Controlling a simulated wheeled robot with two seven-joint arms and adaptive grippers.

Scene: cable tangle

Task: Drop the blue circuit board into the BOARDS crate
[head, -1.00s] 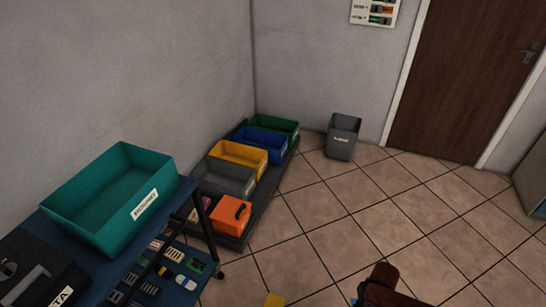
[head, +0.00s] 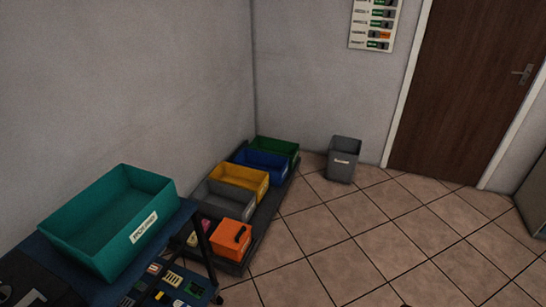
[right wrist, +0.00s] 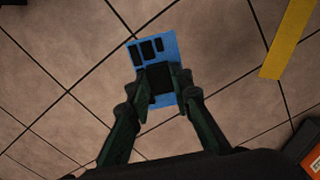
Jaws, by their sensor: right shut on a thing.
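The blue circuit board (right wrist: 169,46) shows in the right wrist view, with dark chips on its face. My right gripper (right wrist: 161,84) is shut on its near end, and the board is held over the tiled floor. The board is not in the head view. Crates in grey (head: 225,203), yellow (head: 240,181), blue (head: 262,167) and green (head: 275,151) stand in a row along the wall. I cannot read a BOARDS label on any of them. My left gripper is not in view.
A labelled teal bin (head: 110,222) stands on a blue-topped cart with small parts. An orange box (head: 231,238) sits at the near end of the crate row. A dark grey bin (head: 343,160) stands near the door (head: 468,90). The tiled floor (head: 350,230) is mostly clear.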

